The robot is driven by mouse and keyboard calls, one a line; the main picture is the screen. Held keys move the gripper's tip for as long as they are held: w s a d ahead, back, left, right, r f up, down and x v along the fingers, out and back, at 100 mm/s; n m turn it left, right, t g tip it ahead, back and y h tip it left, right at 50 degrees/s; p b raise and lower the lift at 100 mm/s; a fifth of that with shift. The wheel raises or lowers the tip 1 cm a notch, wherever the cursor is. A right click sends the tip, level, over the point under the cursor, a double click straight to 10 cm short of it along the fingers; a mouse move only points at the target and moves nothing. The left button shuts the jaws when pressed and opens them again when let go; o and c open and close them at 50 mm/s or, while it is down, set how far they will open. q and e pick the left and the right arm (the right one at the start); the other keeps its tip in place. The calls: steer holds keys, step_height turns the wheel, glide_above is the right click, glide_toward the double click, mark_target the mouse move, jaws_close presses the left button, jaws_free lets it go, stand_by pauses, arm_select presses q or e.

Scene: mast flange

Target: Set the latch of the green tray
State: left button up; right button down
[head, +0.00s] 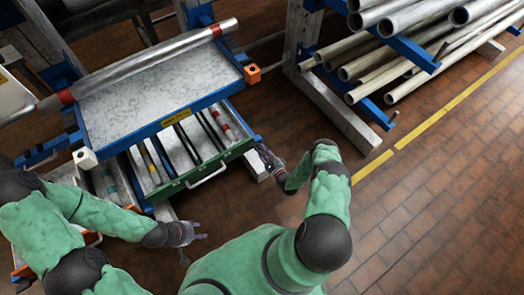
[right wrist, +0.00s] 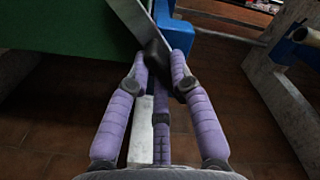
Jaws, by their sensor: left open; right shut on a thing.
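The green tray (head: 205,170) is a drawer with a green front and a pale bar handle, under the blue-framed worktop. Its green panel (right wrist: 60,45) fills the upper left of the right wrist view. A grey metal bar with a dark knob, seemingly the latch (right wrist: 142,22), runs beside the green panel's right edge. My right gripper (head: 265,157) is at the tray's right end; in the right wrist view its purple fingers (right wrist: 160,62) are closed around the dark knob. The fingers partly hide the knob. My left gripper (head: 189,235) is open and empty, in front of the tray's left part.
A worktop (head: 160,90) with a long metal pipe (head: 140,66) lies above the tray. The tray holds several rods. A rack of grey pipes (head: 400,50) stands at the upper right. The brick floor (head: 440,200) at the right is clear.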

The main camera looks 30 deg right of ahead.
steer(key=shift+f+n, duration=0.15)
steer(key=shift+n, duration=1.4)
steer(key=shift+f+n, duration=0.2)
steer(key=shift+n, duration=1.3)
steer(key=shift+f+n, duration=0.15)
steer(key=shift+n, duration=1.7)
steer(key=c, duration=1.1)
jaws_free()
steer(key=s, duration=1.2)
steer(key=shift+d, duration=0.45)
